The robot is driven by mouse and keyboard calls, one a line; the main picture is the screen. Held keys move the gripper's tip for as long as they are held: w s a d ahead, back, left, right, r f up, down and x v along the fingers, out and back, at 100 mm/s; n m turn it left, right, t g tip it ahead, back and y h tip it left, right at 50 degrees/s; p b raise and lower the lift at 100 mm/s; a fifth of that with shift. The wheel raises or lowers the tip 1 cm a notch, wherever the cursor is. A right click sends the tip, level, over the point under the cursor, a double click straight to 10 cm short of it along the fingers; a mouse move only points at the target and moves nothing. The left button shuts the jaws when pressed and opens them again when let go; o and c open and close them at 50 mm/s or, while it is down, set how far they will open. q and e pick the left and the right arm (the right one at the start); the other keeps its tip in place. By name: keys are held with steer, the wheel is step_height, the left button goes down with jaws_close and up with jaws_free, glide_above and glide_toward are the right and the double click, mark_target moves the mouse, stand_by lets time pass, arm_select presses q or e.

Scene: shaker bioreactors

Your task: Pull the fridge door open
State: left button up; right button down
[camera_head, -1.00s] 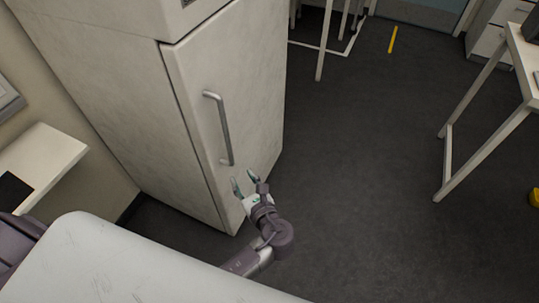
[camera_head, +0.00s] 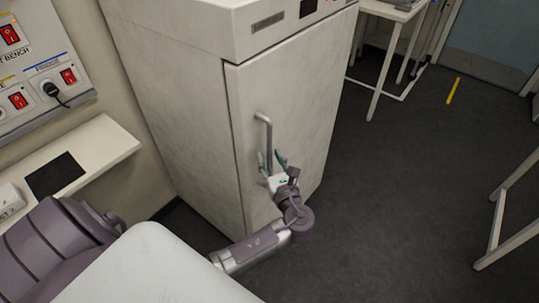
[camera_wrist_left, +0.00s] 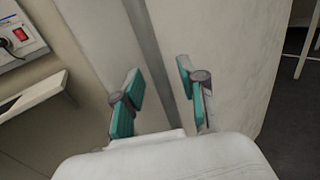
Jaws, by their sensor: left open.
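The fridge (camera_head: 180,100) is a tall off-white cabinet, and its front door (camera_head: 310,100) is shut. A grey vertical bar handle (camera_head: 268,130) sits near the door's left edge. My left gripper (camera_head: 271,158), with teal finger pads, is open at the handle's lower part, one finger on each side of it in the head view. In the left wrist view the two open fingers (camera_wrist_left: 160,88) point at the door front (camera_wrist_left: 220,50), with a grey vertical strip between them; I cannot tell if it is the handle or the door's edge. Contact is unclear. My right gripper is not in view.
A wall panel with red switches (camera_head: 18,100) and a narrow shelf (camera_head: 110,145) are left of the fridge. White-legged tables stand at the back (camera_head: 375,105) and right (camera_head: 497,225). The dark floor (camera_head: 400,190) in front of the door is clear.

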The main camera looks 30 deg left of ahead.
arm_select(q)
steer(key=shift+w+a, duration=0.35)
steer(key=shift+a, duration=0.05)
jaws_close()
